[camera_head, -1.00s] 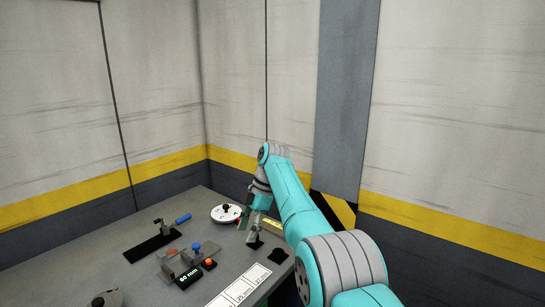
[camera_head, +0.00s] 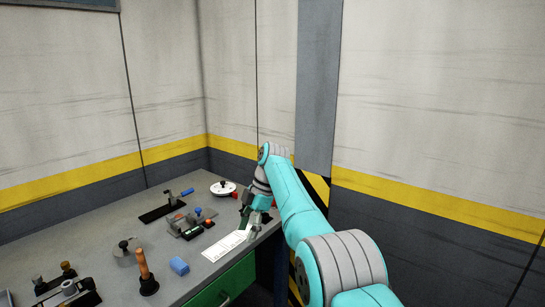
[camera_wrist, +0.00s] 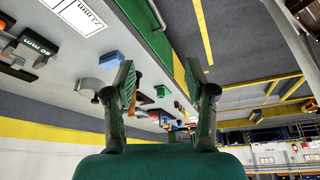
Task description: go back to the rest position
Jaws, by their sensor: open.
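My gripper (camera_head: 250,218) is at the end of my turquoise arm, over the right front edge of the grey bench (camera_head: 110,220) in the head view. In the wrist view my gripper (camera_wrist: 158,92) shows two green-padded fingers spread wide with nothing between them. The bench top runs along the left of that view, tilted, with the floor to the right.
On the bench are a white dial (camera_head: 222,189), a display unit (camera_head: 192,232), a white label sheet (camera_head: 224,246), a blue block (camera_head: 179,265) and a wooden-handled tool (camera_head: 143,265). A green drawer (camera_head: 228,283) is below. Walls stand behind; floor is clear at right.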

